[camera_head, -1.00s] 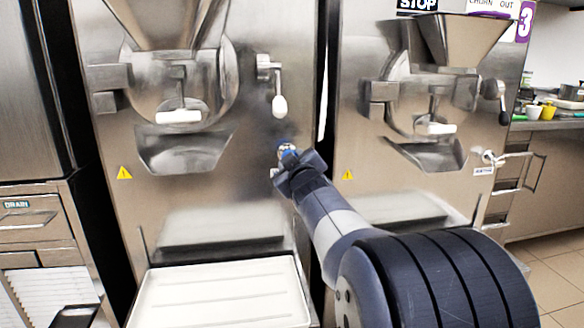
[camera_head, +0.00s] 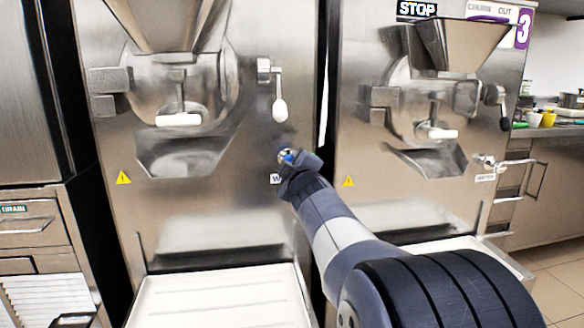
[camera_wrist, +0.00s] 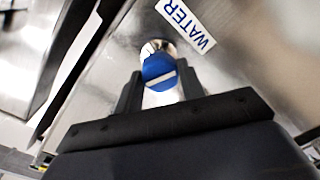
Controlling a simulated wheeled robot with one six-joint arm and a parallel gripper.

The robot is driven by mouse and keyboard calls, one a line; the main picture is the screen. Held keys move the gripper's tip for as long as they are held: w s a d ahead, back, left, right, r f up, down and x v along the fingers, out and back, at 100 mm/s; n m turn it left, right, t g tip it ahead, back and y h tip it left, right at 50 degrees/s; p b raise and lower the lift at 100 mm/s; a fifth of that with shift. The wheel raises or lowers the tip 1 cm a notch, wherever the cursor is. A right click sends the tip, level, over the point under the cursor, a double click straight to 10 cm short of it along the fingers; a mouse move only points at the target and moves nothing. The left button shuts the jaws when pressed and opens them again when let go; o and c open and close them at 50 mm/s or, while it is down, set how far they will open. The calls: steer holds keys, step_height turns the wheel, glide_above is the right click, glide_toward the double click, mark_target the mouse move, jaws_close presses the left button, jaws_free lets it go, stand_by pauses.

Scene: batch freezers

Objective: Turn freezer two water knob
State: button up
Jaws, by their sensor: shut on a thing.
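The water knob (camera_wrist: 158,70) is blue with a pale bar across its face, on the steel front of the left-hand freezer (camera_head: 235,200) in the head view. A white WATER label (camera_wrist: 186,24) is beside it in the wrist view. My gripper (camera_wrist: 160,92) is shut on the knob, with one dark finger on each side of it. In the head view my gripper (camera_head: 290,163) reaches the panel at its right side, and only a small blue part of the knob shows. The pale bar lies slightly tilted in the wrist view.
A lever with a white grip (camera_head: 280,108) hangs just above my gripper. A second freezer (camera_head: 385,210) with a purple 3 sign stands to the right, past a narrow dark gap. A white tray (camera_head: 220,300) juts out below on the left.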

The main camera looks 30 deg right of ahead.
steer(key=o, duration=1)
steer(key=shift+s, duration=0.1)
steer(key=shift+p+v, duration=1.2)
steer(key=shift+v, duration=4.15)
steer(key=b+x, duration=0.2)
steer(key=x, duration=0.9)
